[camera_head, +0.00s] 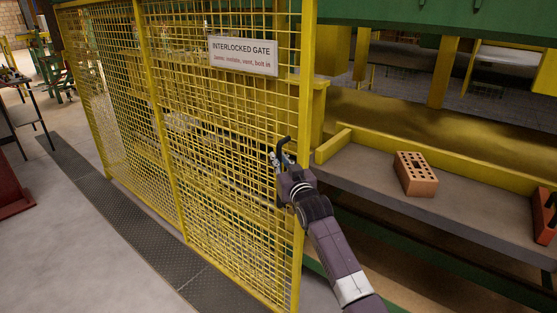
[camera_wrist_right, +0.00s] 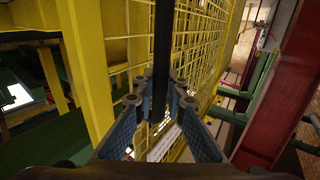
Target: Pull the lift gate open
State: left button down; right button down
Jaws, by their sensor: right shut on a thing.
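The lift gate (camera_head: 222,170) is a yellow mesh panel in a yellow frame, with a white "INTERLOCKED GATE" sign (camera_head: 243,55) near its top. A dark handle (camera_head: 284,143) sits by its right frame post. My right gripper (camera_head: 282,160) is shut around this handle, and its fingers hide the lower part. In the right wrist view the handle is a dark upright bar (camera_wrist_right: 162,45) between the blue-grey finger pads of my right gripper (camera_wrist_right: 160,103). I cannot tell whether the gate stands ajar. My left gripper is not in view.
A grey ledge (camera_head: 370,180) right of the gate bears a holed brick (camera_head: 415,174) and another brick (camera_head: 545,215) at the right edge. A green beam (camera_head: 450,18) spans the top. Grey floor (camera_head: 70,235) left of the gate is mostly clear, with a dark strip (camera_head: 120,215) along the fence.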

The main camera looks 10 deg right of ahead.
jog(key=c, duration=1.9)
grip_release()
jog(key=shift+c, duration=0.2)
jog(key=s, duration=1.2)
jog(key=shift+d, duration=0.45)
